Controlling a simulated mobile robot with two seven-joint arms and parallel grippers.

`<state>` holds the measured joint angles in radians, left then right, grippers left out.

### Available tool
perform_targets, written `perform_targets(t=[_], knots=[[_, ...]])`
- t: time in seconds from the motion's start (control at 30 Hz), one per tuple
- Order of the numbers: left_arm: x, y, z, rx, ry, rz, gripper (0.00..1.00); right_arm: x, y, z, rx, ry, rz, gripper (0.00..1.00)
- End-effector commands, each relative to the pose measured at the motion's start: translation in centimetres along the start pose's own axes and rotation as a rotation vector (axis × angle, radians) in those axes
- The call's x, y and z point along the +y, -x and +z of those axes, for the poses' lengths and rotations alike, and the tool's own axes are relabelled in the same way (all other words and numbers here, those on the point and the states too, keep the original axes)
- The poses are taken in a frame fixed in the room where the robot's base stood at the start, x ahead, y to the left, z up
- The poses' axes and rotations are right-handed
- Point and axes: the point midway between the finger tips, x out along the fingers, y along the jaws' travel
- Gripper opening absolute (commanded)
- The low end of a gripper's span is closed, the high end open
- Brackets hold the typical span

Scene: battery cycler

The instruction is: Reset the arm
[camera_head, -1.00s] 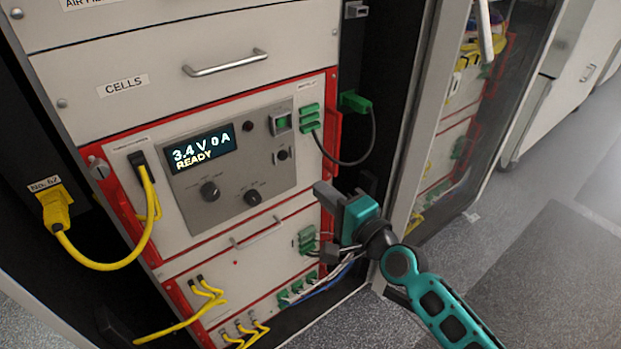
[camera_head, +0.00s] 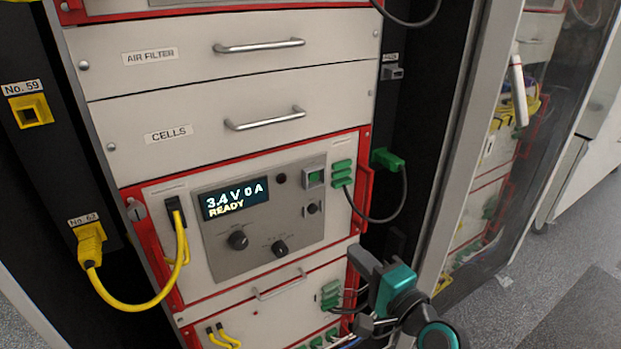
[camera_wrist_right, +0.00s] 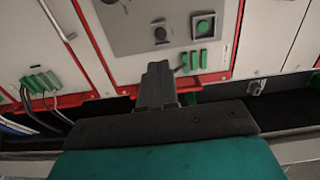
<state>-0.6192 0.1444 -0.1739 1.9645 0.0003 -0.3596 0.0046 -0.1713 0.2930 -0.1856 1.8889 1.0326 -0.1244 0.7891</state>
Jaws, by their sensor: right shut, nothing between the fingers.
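My right gripper (camera_head: 362,262) is in the lower right of the head view, in front of the cycler's right edge. It is shut and empty. In the right wrist view its closed fingers (camera_wrist_right: 158,84) point toward the cycler front, below the green connectors. The battery cycler panel (camera_head: 265,225) has a lit display (camera_head: 234,198) reading "3.4 V 0 A READY", two dark knobs and a green-lit switch (camera_head: 315,178). My left gripper is not in view.
Green connectors (camera_head: 342,173) and a green plug (camera_head: 388,160) with a dark cable sit at the right. A yellow cable (camera_head: 128,307) runs from a yellow plug (camera_head: 90,242) to the panel. The CELLS drawer handle (camera_head: 265,119) sticks out above. A glass door (camera_head: 500,150) stands at the right.

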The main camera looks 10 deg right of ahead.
Motion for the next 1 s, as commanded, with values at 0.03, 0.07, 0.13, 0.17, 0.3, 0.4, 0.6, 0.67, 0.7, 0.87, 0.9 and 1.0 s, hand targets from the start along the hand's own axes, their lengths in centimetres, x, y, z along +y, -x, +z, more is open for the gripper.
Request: perform_targets(t=[0.03, 0.07, 0.13, 0.17, 0.3, 0.4, 0.6, 0.67, 0.7, 0.87, 0.9, 1.0], knots=[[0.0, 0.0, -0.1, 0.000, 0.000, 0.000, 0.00, 0.3, 0.2, 0.2, -0.001, 0.018, 0.010, 0.00], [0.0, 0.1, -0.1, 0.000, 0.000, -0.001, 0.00, 0.6, 0.4, 0.3, -0.002, 0.042, 0.019, 0.00], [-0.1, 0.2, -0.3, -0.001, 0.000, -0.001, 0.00, 1.8, 1.2, 0.8, -0.006, 0.138, 0.059, 0.00], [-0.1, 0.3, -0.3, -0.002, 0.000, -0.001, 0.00, 2.5, 1.8, 1.2, -0.009, 0.198, 0.082, 0.00], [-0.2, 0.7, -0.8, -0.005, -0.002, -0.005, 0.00, 6.8, 5.4, 3.0, -0.060, 0.580, 0.236, 0.00], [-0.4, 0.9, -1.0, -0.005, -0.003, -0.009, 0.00, 9.8, 8.6, 4.1, -0.129, 0.874, 0.353, 0.00], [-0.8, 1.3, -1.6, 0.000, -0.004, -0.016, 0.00, 13.6, 14.0, 5.3, -0.288, 1.321, 0.521, 0.00], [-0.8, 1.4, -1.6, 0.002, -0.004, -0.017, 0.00, 14.2, 14.9, 5.4, -0.324, 1.399, 0.549, 0.00], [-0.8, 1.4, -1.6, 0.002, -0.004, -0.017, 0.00, 14.5, 15.4, 5.5, -0.341, 1.437, 0.562, 0.00], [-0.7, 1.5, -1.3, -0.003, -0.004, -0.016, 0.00, 14.9, 16.1, 5.5, -0.367, 1.496, 0.580, 0.00], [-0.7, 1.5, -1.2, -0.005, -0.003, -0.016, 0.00, 14.9, 16.0, 5.5, -0.367, 1.496, 0.579, 0.00], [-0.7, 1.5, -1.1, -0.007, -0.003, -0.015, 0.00, 14.9, 16.0, 5.5, -0.366, 1.494, 0.579, 0.00]])
